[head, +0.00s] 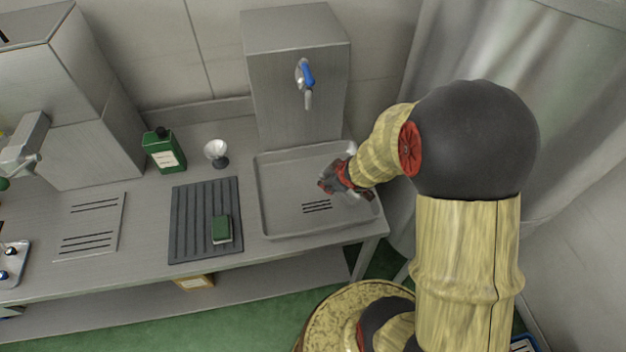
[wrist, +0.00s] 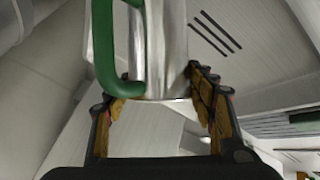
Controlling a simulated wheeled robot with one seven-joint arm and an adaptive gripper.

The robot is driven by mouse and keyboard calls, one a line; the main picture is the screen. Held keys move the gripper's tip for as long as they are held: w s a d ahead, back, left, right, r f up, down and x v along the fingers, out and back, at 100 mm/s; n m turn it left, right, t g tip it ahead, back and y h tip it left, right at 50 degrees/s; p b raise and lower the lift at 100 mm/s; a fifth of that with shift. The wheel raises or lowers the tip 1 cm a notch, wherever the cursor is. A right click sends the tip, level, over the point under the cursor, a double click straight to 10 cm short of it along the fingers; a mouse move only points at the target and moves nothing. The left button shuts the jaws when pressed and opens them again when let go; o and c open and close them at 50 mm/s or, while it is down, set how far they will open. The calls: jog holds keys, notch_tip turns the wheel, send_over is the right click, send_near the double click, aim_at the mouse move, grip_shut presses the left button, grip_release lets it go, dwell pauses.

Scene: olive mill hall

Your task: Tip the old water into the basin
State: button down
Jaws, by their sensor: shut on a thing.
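My gripper (head: 346,181) is over the right part of the shallow steel basin (head: 278,212), below the tap block. In the wrist view my gripper (wrist: 160,88) is shut on a shiny metal jug (wrist: 170,45) with a green handle (wrist: 104,60), its fingers on either side of the body. In the head view the jug is mostly hidden by my gripper and cannot be made out clearly. Its tilt and any water in it cannot be told. Dark drain slots (head: 317,206) show in the basin floor, and also in the wrist view (wrist: 214,32).
A steel block with a blue-handled tap (head: 305,78) stands behind the basin. Left of the basin are a ribbed grey mat (head: 190,220) with a green sponge (head: 221,229), a small white-topped item (head: 217,153) and a green bottle (head: 164,150). A translucent curtain (head: 450,50) hangs at the right.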

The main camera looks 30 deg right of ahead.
aim_at(355, 193)
jog(key=shift+s+d+r+m+t+y+p, duration=0.3)
jog(key=shift+s+d+r+t+y+p, duration=0.45)
jog(key=shift+p, duration=0.7)
jog(key=shift+s+d+f+t+y, duration=0.25)
jog(key=shift+s+d+f+t, duration=0.2)
jog(key=shift+s+t, duration=0.25)
jog(key=shift+s+m+t, duration=0.1)
jog(key=shift+m+t, duration=0.15)
jog(key=shift+m, duration=0.05)
jog(key=shift+s+d+r+m+t+y, duration=0.3)
jog(key=shift+s+d+r+t+y, duration=0.25)
jog(key=shift+s+d+t+y, duration=0.25)
jog(key=shift+s+d+r+m+t+b, duration=0.2)
jog(key=shift+s+r+m+t+b, duration=0.2)
jog(key=shift+t, duration=0.3)
jog(key=shift+s+d, duration=0.1)
